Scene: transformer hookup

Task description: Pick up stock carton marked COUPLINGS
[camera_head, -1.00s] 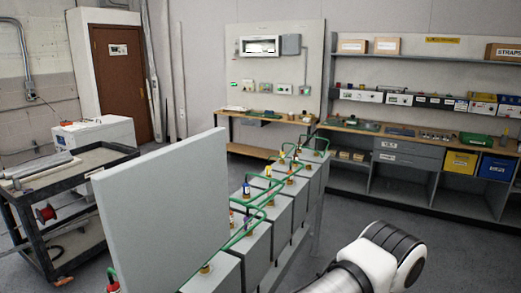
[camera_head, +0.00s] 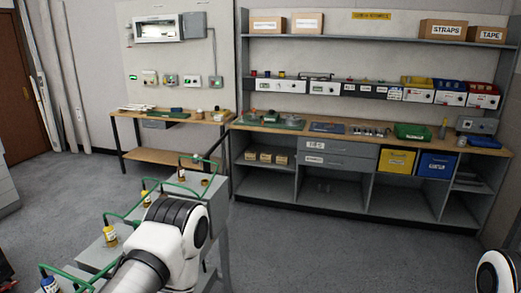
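Four cartons stand on the top shelf of the shelving unit. Two brown cartons are at its left, the left carton (camera_head: 269,25) and the one beside it (camera_head: 307,22). Their white labels are too small to read for sure, so I cannot tell which one is marked COUPLINGS. At the right end stand cartons marked STRAPS (camera_head: 447,31) and TAPE (camera_head: 492,35). Neither gripper is in view. Only white and black links of my arms show, at the lower left and the lower right corner.
The wooden workbench (camera_head: 345,134) below the shelf holds a green tray (camera_head: 412,131) and tools. Yellow (camera_head: 397,161) and blue bins (camera_head: 437,164) sit under it. Grey transformer boxes with green pipes stand at lower left. Grey floor (camera_head: 340,250) before the bench is clear.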

